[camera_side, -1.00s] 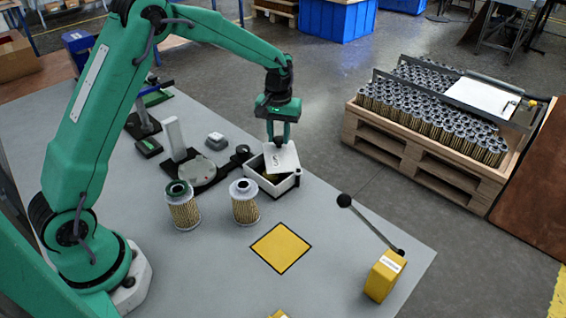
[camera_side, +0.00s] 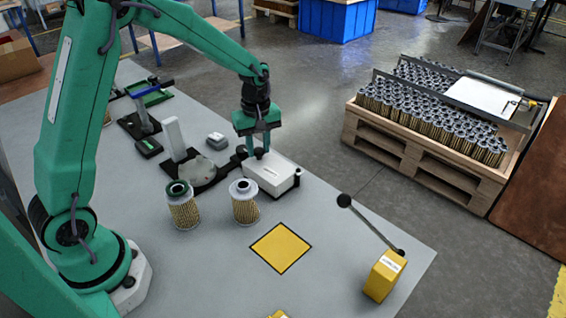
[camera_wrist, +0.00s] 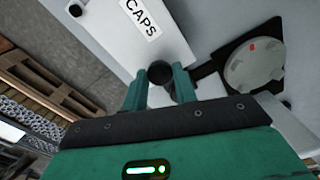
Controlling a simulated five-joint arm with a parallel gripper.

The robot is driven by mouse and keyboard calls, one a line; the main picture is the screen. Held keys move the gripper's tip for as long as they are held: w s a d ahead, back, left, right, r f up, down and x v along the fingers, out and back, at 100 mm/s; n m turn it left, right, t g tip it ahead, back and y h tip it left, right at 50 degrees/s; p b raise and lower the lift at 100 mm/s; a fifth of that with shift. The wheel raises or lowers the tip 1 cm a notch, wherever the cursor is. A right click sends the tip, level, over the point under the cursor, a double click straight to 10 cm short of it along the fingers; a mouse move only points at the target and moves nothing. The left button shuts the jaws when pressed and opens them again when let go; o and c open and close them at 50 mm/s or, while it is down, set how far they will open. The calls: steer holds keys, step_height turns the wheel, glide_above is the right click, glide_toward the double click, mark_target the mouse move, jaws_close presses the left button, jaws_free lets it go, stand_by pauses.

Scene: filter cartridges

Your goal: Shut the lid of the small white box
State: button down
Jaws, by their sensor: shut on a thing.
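The small white box (camera_side: 284,187) stands on the grey table, right of the filter cartridges. Its white lid (camera_side: 272,170) lies down flat over the top, so the inside is hidden. The lid also shows in the wrist view (camera_wrist: 136,45), with a label reading CAPS. A round black knob (camera_wrist: 160,72) sits at the lid's near edge there. My gripper (camera_side: 257,148) is at the lid's far left edge in the side view. In the wrist view its two fingers (camera_wrist: 159,90) stand on either side of the knob, shut on it.
Two filter cartridges (camera_side: 244,202) (camera_side: 182,206) stand close in front of the box. A dark fixture with a grey disc (camera_side: 201,170) is to its left. A yellow square (camera_side: 281,247) and a yellow lever box (camera_side: 383,274) lie nearer the front.

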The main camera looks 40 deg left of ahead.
stand_by(0.3)
steer(key=c, duration=1.1)
jaws_free()
steer(key=shift+r, duration=0.1)
steer(key=shift+r, duration=3.8)
steer(key=shift+r, duration=0.15)
steer(key=shift+s+d+r, duration=0.1)
steer(key=shift+s+r, duration=0.05)
steer(key=shift+s, duration=0.05)
steer(key=s+d+r+m+t, duration=0.1)
steer(key=s+r+m, duration=0.3)
steer(key=s, duration=0.7)
steer(key=s+d+r+m+t, duration=0.1)
steer(key=s+r+m+t, duration=0.3)
steer(key=s+m, duration=0.5)
steer(key=shift+s+d+r+m+t, duration=0.3)
steer(key=shift+s+r, duration=0.35)
steer(key=shift+s, duration=0.35)
